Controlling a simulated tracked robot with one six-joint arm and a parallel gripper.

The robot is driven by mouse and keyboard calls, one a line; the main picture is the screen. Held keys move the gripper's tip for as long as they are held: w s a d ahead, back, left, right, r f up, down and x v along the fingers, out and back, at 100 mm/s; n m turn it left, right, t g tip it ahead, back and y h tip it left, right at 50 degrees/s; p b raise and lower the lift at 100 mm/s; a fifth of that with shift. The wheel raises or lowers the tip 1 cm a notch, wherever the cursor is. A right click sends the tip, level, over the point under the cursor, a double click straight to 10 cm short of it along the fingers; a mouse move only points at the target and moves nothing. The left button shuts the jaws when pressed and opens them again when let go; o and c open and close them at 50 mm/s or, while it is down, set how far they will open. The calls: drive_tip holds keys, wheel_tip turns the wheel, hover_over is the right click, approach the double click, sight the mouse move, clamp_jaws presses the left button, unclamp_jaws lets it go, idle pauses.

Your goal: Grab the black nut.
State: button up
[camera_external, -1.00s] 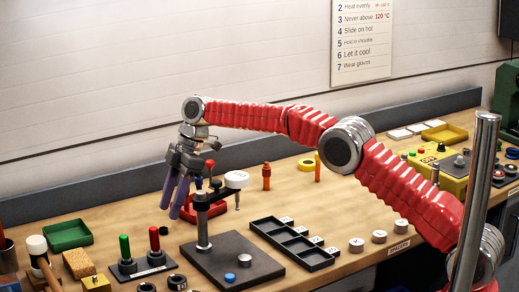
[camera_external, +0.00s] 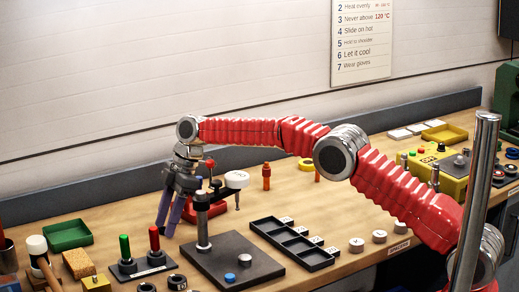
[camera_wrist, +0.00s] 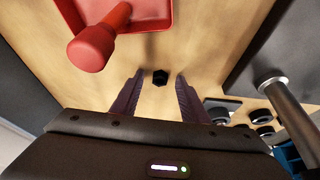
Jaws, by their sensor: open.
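The black nut (camera_wrist: 160,77) lies on the wooden bench in the wrist view. It sits centred between the two fingers of my gripper (camera_wrist: 160,86), near the level of their tips. My gripper is open, with a gap on both sides of the nut. In the external view my gripper (camera_external: 167,231) points down with its purple fingers close to the bench, behind the stand's dark base. I cannot make out the nut clearly there; the fingers seem to hide it. I cannot tell the exact height of the fingertips above the bench.
A red tray with a red-knobbed handle (camera_wrist: 92,46) is close at upper left in the wrist view. A metal post (camera_wrist: 290,112) on a dark plate (camera_external: 225,262) stands to the right. Switches with green and red handles (camera_external: 140,262) stand to the left in the external view.

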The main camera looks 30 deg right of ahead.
drive_tip(key=shift+c, duration=0.6)
clamp_jaws()
drive_tip(key=shift+r, duration=0.1)
wheel_tip(320, 180, up, 10)
idle(0.6)
idle(0.5)
